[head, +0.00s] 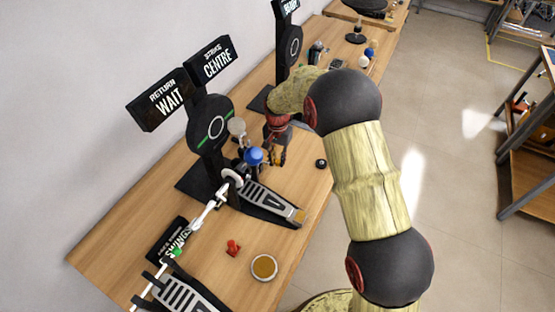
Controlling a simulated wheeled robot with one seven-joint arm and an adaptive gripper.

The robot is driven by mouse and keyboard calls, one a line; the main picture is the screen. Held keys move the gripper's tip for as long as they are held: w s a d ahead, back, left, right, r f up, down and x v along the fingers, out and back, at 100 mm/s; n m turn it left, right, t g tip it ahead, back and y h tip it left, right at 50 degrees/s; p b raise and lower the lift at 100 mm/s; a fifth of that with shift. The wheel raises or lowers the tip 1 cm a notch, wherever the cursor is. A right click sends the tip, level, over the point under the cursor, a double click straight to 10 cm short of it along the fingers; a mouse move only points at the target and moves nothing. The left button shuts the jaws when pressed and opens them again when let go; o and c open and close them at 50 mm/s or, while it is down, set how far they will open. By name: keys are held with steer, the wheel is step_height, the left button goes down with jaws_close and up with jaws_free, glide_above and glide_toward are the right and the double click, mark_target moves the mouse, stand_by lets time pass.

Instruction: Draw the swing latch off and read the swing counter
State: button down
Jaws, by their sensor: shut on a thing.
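My gripper (278,160) hangs over the bench beside the middle pedal machine, just right of its blue ball (254,156). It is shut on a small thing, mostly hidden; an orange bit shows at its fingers. I cannot tell from here whether this is the swing latch. The machine's round black head (212,122) has a green-lit dial. Its signs (170,98) read "RETURN WAIT" and "STRIKE CENTRE" (211,60). The swing counter (168,240), a black box lettered "SWINGS", stands at the lower left; I cannot read a number on it.
The pedal (268,203) lies below my gripper. A white jointed rod (208,212) runs to a second pedal (187,297). A red piece (233,247), a round dish (264,267) and a black knob (321,163) lie on the bench (120,252). Another machine (289,45) stands behind.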

steer(key=shift+w+d+n+p, duration=0.1)
steer(key=shift+w+n+p, duration=0.25)
steer(key=shift+w+n, duration=1.05)
steer(key=shift+w+d+n+p, duration=0.1)
steer(key=shift+w+n+p, duration=0.2)
steer(key=shift+w+n, duration=1.1)
steer(key=shift+s+n, duration=0.55)
steer(key=shift+n, duration=0.05)
steer(key=c, duration=1.7)
jaws_free()
step_height(320, 180, up, 12)
